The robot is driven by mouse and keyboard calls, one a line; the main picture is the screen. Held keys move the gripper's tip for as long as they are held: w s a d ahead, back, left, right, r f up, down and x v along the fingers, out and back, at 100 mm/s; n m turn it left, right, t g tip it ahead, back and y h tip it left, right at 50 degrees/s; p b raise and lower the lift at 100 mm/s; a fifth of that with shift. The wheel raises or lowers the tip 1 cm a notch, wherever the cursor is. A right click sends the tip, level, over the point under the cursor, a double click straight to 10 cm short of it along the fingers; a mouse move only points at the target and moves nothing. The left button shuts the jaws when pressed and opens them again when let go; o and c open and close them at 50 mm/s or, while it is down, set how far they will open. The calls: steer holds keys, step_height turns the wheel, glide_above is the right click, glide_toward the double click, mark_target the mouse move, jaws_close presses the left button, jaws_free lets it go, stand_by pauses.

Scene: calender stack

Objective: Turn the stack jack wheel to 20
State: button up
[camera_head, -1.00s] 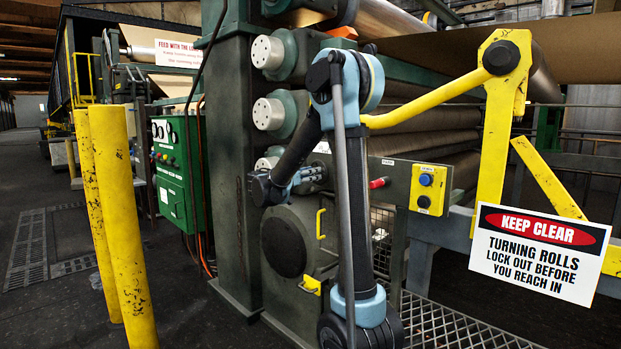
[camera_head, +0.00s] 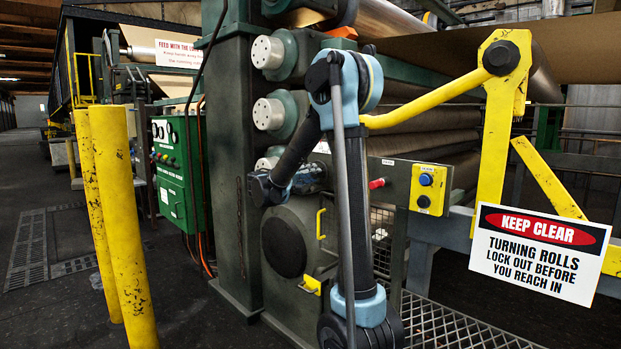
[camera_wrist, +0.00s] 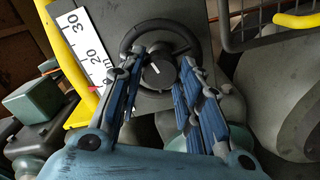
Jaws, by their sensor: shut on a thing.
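In the wrist view the stack jack wheel is a dark ring (camera_wrist: 160,24) with a round hub behind my fingers. A short white mark shows on the hub, pointing up and left in the picture. A white scale plate (camera_wrist: 84,47) beside the wheel shows 20, 30 and part of "mm"; its lower end is partly hidden. My gripper (camera_wrist: 163,70) has its blue-padded fingers on both sides of the hub and is shut on the wheel. In the head view my gripper (camera_head: 308,178) is at the machine's side, and my arm hides the wheel.
A yellow handle (camera_wrist: 300,20) and a dark wire guard (camera_wrist: 240,35) are close to the wheel. Yellow posts (camera_head: 122,220) stand left.

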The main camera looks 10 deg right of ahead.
steer(key=shift+s+f+m, duration=0.1)
steer(key=shift+f+m, duration=0.05)
steer(key=shift+m, duration=15.85)
steer(key=o, duration=1.1)
steer(key=shift+c, duration=0.2)
steer(key=shift+d, duration=0.1)
